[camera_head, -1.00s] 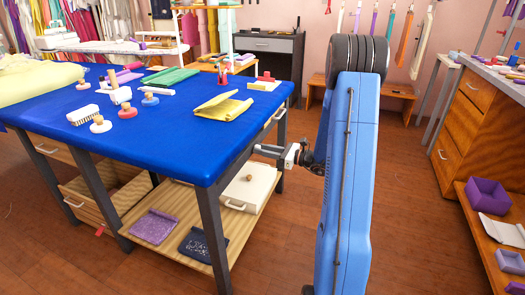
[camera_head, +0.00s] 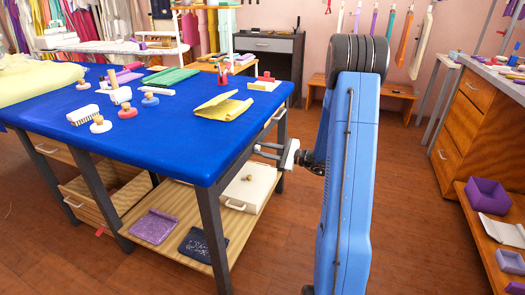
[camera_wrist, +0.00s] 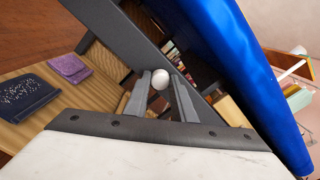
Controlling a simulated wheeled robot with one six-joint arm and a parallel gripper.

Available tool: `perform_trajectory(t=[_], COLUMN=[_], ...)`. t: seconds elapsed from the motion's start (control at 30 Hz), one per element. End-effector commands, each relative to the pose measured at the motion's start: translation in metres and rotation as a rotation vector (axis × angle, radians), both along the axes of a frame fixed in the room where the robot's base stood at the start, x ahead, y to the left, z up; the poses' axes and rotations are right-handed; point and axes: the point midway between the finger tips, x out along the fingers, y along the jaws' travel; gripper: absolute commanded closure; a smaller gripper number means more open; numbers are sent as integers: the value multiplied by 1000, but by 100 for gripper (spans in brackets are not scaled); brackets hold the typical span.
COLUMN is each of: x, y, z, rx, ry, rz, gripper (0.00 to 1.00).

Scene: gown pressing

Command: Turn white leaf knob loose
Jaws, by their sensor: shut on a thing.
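The white leaf knob (camera_wrist: 160,79) shows in the wrist view as a small round white ball between the fingertips of my gripper (camera_wrist: 162,76). My gripper is shut on it, beside the dark table frame under the blue top. In the head view my gripper (camera_head: 260,151) reaches left to the right side of the blue table (camera_head: 180,140), just below its top edge. The two fingers appear one above the other there. The knob itself cannot be made out in the head view.
A dark table leg (camera_head: 212,238) stands left of my gripper. The lower wooden shelf holds a white case (camera_head: 250,188), a purple pouch (camera_head: 153,226) and a dark blue pouch (camera_head: 199,245). The floor to the right is clear up to the wooden drawers (camera_head: 470,110).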

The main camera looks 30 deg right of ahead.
Motion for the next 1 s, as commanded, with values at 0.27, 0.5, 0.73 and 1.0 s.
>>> perform_trajectory(t=[0.27, 0.5, 0.73, 1.0], x=[0, 0, 0, 0], y=[0, 0, 0, 0], z=[0, 0, 0, 0], rx=[-198, -334, -414, -450], ry=[-154, -260, -321, -349], rz=[-1, -1, 0, 0], gripper=[99, 99, 99, 99])
